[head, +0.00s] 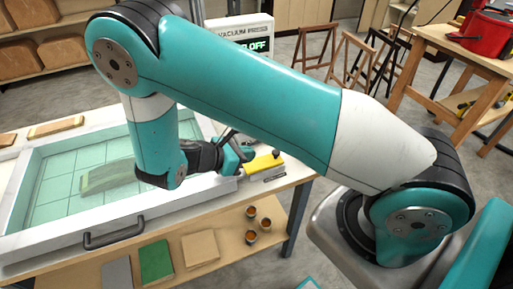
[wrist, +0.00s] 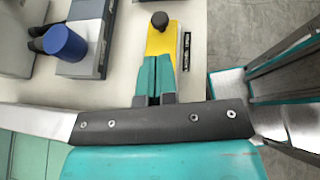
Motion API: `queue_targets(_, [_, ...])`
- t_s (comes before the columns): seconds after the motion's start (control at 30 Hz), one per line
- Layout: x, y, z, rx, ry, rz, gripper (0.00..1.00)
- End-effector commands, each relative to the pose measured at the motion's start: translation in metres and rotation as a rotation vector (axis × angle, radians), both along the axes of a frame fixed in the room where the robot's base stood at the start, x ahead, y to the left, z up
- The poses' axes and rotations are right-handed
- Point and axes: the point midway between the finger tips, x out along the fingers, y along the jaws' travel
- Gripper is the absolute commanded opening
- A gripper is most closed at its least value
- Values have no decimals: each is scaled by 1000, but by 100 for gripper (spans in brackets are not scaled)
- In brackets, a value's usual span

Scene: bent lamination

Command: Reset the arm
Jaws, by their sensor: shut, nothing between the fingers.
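My arm (head: 240,95) reaches across the head view from the right and bends down at the left. My gripper (head: 246,153) is over the right end of the workbench, close to a yellow part (head: 264,163). In the wrist view my gripper's teal fingers (wrist: 155,62) are together with nothing between them. They point at the yellow lever (wrist: 160,42), which has a black knob (wrist: 160,19). The fingers overlap the lever's near end in that view. I cannot tell whether they touch it.
A vacuum press frame (head: 50,245) with a black handle (head: 113,233) surrounds a teal gridded bed holding a curved piece (head: 108,177). A vacuum display (head: 240,38) reads OFF. Small cups (head: 251,237) and boards (head: 201,249) sit below.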

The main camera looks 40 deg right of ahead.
Motion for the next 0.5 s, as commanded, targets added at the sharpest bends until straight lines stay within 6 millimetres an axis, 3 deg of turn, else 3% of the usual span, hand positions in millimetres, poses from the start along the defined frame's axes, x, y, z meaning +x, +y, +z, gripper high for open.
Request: queue_targets(0.5, [2, 15, 17, 54, -31, -44, 0])
